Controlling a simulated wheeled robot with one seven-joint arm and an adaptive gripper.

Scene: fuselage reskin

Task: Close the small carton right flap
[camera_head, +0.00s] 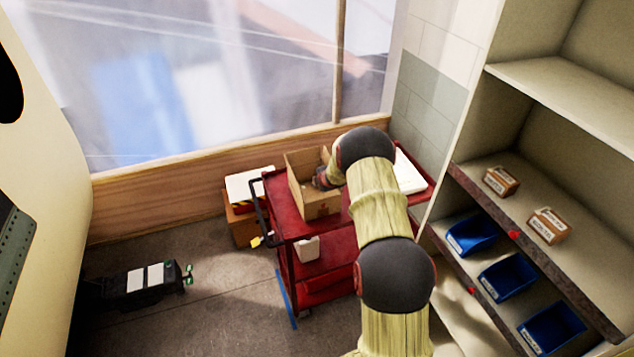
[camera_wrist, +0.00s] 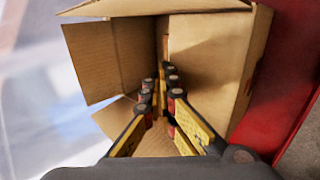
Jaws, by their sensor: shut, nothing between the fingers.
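The small cardboard carton (camera_head: 319,205) stands on the red cart, with its top at least partly open in the head view. In the wrist view the carton (camera_wrist: 210,55) fills the middle. One flap (camera_wrist: 90,72) sticks out to the left, another (camera_wrist: 150,8) runs along the top, and a smaller piece (camera_wrist: 113,115) shows at lower left. I cannot tell which is the right flap. My gripper (camera_wrist: 160,80) is shut and empty, its fingertips at or inside the carton opening. In the head view my gripper (camera_head: 322,178) is partly hidden by my arm; contact with a flap is unclear.
The red cart (camera_head: 285,222) has a black handle on its left and a white item (camera_head: 408,172) on its right. Another box (camera_head: 243,225) stands left of it. Shelves at right hold blue bins (camera_head: 508,277) and small boxes (camera_head: 548,225). A window wall stands behind.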

